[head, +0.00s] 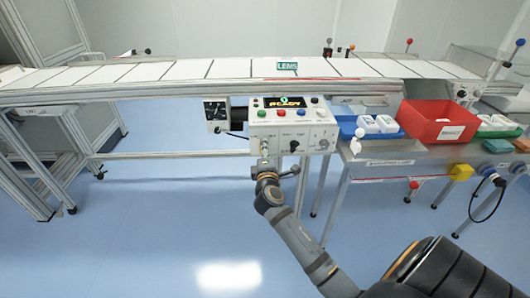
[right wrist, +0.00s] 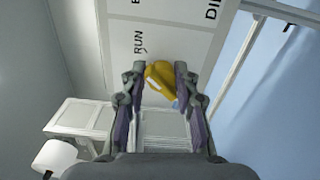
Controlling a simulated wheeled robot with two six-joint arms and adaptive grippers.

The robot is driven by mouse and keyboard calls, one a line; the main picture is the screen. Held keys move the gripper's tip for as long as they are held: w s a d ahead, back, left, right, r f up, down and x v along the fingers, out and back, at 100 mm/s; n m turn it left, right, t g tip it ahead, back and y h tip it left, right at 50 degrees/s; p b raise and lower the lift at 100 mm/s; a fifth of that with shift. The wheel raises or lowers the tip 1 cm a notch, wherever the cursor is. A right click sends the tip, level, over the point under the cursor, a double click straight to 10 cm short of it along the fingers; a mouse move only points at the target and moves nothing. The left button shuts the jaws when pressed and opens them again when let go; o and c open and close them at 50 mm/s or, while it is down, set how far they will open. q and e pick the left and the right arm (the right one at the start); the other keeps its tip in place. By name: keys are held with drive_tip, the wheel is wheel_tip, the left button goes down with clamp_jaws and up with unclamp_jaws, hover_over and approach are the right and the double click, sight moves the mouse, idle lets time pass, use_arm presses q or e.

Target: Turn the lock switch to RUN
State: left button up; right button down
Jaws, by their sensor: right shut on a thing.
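The control box (head: 290,126) hangs below the front of the conveyor, with a lit display reading READY. The lock switch (right wrist: 158,80) shows in the right wrist view as a yellow key-like piece, tilted, with the RUN label (right wrist: 140,42) on the white panel just above and left of it. In the head view my right gripper (head: 266,166) is at the lower left of the box and covers most of the switch. My left gripper is not in view.
A black knob (head: 294,146) and several coloured buttons sit on the same panel, right of and above my gripper. A red bin (head: 438,122) and a blue tray (head: 370,127) stand on the bench to the right. The floor below the box is clear.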

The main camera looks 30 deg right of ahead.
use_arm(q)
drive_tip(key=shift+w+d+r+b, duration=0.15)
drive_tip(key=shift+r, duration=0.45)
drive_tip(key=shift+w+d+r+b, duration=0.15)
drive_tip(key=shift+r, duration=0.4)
use_arm(e)
drive_tip(key=shift+f+m, duration=0.15)
drive_tip(key=shift+m, duration=0.55)
drive_tip(key=c, duration=1)
unclamp_jaws()
drive_tip(key=v, duration=1.2)
